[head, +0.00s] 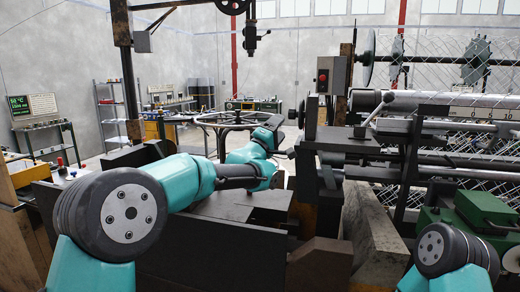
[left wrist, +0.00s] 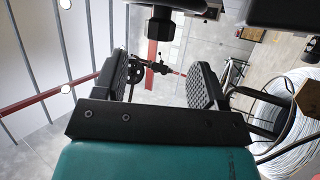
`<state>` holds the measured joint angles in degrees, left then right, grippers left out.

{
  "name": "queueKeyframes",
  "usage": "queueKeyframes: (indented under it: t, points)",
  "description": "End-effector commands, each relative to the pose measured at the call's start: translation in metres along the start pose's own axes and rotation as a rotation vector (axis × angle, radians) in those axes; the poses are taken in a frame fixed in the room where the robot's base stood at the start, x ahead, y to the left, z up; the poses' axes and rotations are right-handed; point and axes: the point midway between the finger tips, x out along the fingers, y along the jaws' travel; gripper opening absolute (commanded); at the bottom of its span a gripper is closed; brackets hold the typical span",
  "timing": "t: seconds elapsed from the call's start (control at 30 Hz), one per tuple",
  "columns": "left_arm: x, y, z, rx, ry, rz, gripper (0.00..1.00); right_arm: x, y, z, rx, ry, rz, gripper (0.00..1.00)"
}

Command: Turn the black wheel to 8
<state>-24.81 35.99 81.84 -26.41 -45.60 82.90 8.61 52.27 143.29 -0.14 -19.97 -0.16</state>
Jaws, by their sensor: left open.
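My left gripper (head: 289,153) is at the machine's left side, below and left of that disc, partly hidden by my wrist. In the left wrist view its two ribbed jaws (left wrist: 158,82) are apart with nothing between them. A dark round knob-like part (left wrist: 161,24) is just beyond them. My right gripper is out of view.
A red-button control box (head: 325,75) is on a post above the machine's left end. A dark metal bench (head: 225,205) lies under my left arm. A wire coil (left wrist: 295,110) is at right in the left wrist view. A green machine housing (head: 487,208) stands beside my right arm.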

Motion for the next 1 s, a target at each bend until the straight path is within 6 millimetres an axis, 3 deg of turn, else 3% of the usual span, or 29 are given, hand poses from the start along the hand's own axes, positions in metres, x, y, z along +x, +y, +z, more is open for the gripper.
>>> queueKeyframes:
  t: [0.6, 1.0]
  points:
    - [-0.09, 0.0, 0.0, 0.0, 0.0, -0.001, 0.65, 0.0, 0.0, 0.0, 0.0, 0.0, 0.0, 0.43]
    - [-0.098, 0.0, 0.0, 0.0, 0.0, -0.001, 0.65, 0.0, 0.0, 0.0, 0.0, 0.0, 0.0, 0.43]
